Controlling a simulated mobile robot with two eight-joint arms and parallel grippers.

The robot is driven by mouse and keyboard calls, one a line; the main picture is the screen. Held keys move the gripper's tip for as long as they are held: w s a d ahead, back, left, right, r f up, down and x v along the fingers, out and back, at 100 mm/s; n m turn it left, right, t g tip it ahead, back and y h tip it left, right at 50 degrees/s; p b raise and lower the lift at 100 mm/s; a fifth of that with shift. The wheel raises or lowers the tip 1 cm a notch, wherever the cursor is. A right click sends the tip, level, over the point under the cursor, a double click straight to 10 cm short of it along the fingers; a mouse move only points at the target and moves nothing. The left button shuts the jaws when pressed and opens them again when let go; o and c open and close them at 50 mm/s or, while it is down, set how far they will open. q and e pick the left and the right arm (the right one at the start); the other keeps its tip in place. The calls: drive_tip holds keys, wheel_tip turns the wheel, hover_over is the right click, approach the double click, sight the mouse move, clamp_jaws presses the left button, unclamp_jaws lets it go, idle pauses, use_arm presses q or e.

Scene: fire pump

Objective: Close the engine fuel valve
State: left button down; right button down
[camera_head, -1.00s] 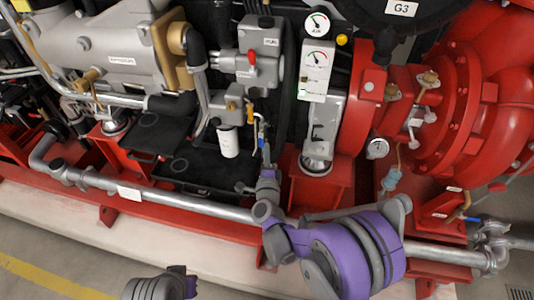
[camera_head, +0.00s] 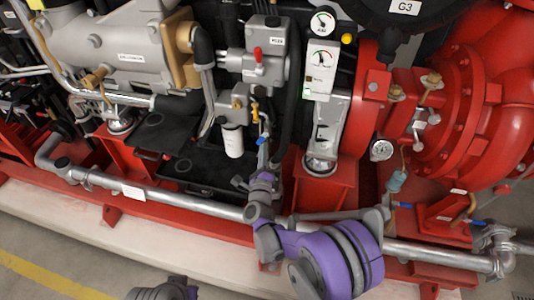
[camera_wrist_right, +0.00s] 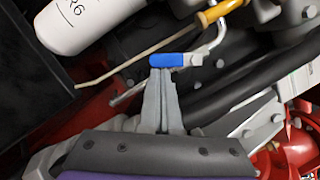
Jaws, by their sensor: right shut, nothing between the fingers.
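A small valve with a yellow body and a blue lever handle (camera_head: 262,141) sits below the grey engine parts in the head view. In the right wrist view the blue-sleeved handle (camera_wrist_right: 181,60) lies across the picture, on a bent metal rod by a yellow-orange piece (camera_wrist_right: 222,11). My right gripper (camera_head: 263,153) reaches up to it from below. In the right wrist view its fingers (camera_wrist_right: 163,73) are shut together and empty, with their tips right at the handle's lower edge; whether they touch cannot be told. My left gripper is not clearly in view.
A white filter canister (camera_head: 233,141) hangs left of the valve. A grey pipe (camera_head: 190,204) runs along the red base frame below. A white gauge panel (camera_head: 320,70) stands to the right. Black hoses pass close by the handle.

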drive_tip(key=shift+w+a+r+m, duration=0.1)
drive_tip(key=shift+w+a+m, duration=0.05)
drive_tip(key=shift+a, duration=0.3)
drive_tip(key=shift+w+a+r+m, duration=0.1)
drive_tip(key=shift+a+m, duration=0.05)
drive_tip(key=shift+a, duration=0.25)
drive_tip(key=m, duration=0.1)
drive_tip(key=a+r+m+h, duration=0.1)
drive_tip(key=m, duration=0.1)
drive_tip(key=shift+w+a+m, duration=0.2)
drive_tip(key=shift+a+m, duration=0.1)
use_arm(q)
drive_tip(key=shift+f, duration=0.1)
use_arm(e)
drive_tip(key=shift+s, duration=0.1)
